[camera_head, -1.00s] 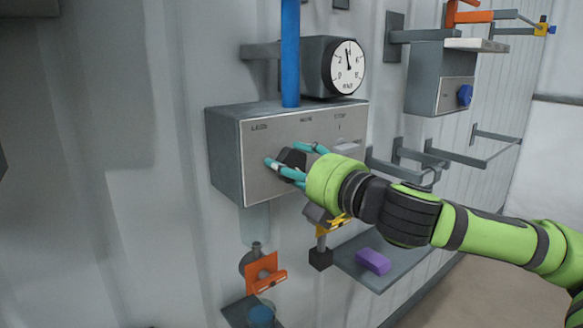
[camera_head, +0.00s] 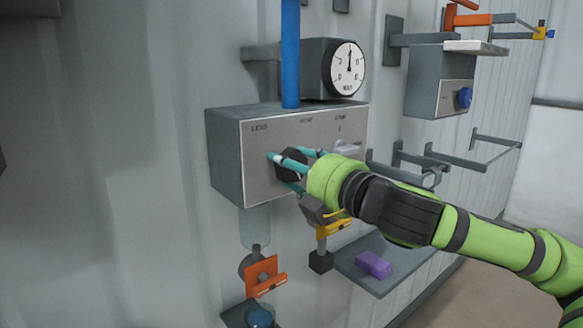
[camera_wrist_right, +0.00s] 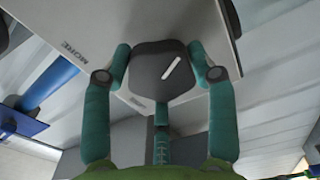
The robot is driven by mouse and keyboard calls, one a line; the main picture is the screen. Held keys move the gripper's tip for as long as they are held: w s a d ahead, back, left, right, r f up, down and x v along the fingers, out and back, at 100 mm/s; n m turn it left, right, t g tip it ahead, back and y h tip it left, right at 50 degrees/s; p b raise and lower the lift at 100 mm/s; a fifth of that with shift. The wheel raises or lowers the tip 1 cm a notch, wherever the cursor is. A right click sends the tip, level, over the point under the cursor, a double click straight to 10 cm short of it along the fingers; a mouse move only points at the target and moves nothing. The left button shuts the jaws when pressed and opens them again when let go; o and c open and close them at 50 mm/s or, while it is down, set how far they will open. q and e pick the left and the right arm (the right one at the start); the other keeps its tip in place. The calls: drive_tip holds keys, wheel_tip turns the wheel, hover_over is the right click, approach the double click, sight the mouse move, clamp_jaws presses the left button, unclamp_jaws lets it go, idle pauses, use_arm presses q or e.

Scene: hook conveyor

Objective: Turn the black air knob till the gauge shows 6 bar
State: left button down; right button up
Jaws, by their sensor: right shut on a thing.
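The black air knob (camera_head: 291,163) sits on the front of a grey control box (camera_head: 256,178). My right gripper (camera_head: 297,158) comes in from the right with its teal fingers shut around the knob. In the right wrist view the dark knob (camera_wrist_right: 158,72) is between the teal fingers of my right gripper (camera_wrist_right: 160,72), and its white line slants to the upper right. The round white gauge (camera_head: 347,69) is above the box; its needle points almost straight up, between the 2 and the 6. My left gripper is not in view.
A blue pipe (camera_head: 290,50) rises from the box top. A grey lever (camera_head: 347,148) is right of the knob. Below are an orange bracket (camera_head: 262,275), a yellow clamp (camera_head: 333,228) and a shelf with a purple block (camera_head: 374,264). A blue-knobbed box (camera_head: 424,92) is at right.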

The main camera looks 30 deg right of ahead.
drive_tip(key=shift+d+m+b, duration=0.2)
drive_tip(key=shift+m+b, duration=0.25)
drive_tip(key=shift+m, duration=1.65)
